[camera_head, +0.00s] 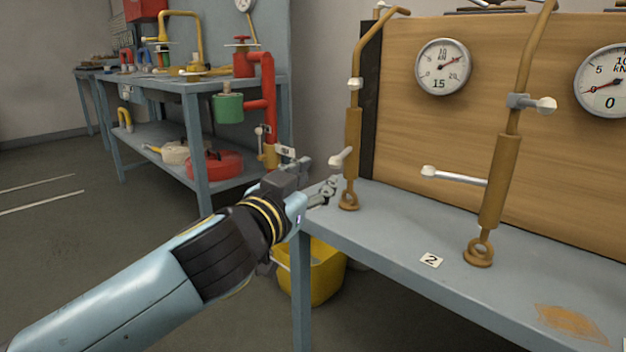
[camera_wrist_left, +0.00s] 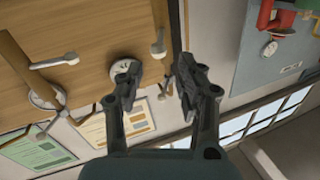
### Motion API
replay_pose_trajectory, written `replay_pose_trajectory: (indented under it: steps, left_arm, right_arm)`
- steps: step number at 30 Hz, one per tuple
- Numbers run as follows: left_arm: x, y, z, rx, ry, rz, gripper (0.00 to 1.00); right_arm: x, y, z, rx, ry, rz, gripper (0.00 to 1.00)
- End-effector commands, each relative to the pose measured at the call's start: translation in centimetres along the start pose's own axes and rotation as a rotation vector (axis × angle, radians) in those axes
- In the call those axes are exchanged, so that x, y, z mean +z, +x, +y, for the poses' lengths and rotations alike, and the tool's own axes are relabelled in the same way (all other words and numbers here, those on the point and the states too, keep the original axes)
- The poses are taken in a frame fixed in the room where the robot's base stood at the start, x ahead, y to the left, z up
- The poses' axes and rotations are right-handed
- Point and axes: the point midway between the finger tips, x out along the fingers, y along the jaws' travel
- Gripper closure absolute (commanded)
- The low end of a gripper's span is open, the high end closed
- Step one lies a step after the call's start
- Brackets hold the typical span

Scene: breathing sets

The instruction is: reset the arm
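My left arm (camera_head: 120,295) reaches in from the lower left in the head view. Its gripper (camera_head: 312,178) is above the left end of the grey-blue workbench, close to the left brown pipe (camera_head: 353,140) and its pale-tipped lever (camera_head: 342,157). Whether it touches the lever cannot be told from this view. In the left wrist view the gripper (camera_wrist_left: 158,82) has its two fingers apart, with nothing seen held between them. A pale-tipped lever (camera_wrist_left: 158,46) shows beyond the fingers. My right gripper is in neither view.
The workbench (camera_head: 400,232) has a wooden panel with a left gauge (camera_head: 443,67) and right gauge (camera_head: 605,82). A second brown pipe (camera_head: 497,180) with levers stands right. A yellow bucket (camera_head: 318,275) is below. A shelf table (camera_head: 180,85) with red piping stands behind.

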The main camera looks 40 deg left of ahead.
Motion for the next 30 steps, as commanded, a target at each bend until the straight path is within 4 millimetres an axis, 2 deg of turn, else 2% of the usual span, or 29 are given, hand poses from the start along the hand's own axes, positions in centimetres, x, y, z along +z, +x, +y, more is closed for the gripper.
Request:
replay_pose_trajectory:
  steps: [14,17,20,23,24,26,27,29,30]
  left_arm:
    - [0.0,0.0,0.0,0.000,0.000,0.000,0.63]
    - [1.0,-0.6,0.1,0.001,-0.001,-0.023,0.63]
    - [4.8,-1.4,0.4,0.003,-0.017,-0.109,0.63]
    - [11.5,-3.2,0.6,-0.005,-0.043,-0.274,0.63]
    - [14.7,-4.3,0.7,-0.009,-0.044,-0.356,0.63]
    - [19.4,-6.4,0.8,-0.013,-0.041,-0.483,0.63]
    - [22.4,-8.0,0.9,-0.014,-0.037,-0.570,0.63]
    - [26.6,-10.8,1.1,-0.009,-0.025,-0.697,0.63]
    - [29.2,-12.9,1.2,-0.003,-0.017,-0.782,0.63]
  right_arm:
    - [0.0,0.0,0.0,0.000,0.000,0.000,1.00]
    - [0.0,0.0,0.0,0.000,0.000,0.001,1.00]
    - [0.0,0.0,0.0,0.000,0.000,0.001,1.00]
    - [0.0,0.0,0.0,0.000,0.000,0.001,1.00]
    - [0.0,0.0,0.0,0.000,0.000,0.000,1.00]
    - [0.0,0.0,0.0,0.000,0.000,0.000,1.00]
    - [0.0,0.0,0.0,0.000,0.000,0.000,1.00]
    - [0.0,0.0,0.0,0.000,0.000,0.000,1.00]
    - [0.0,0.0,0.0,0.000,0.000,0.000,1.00]
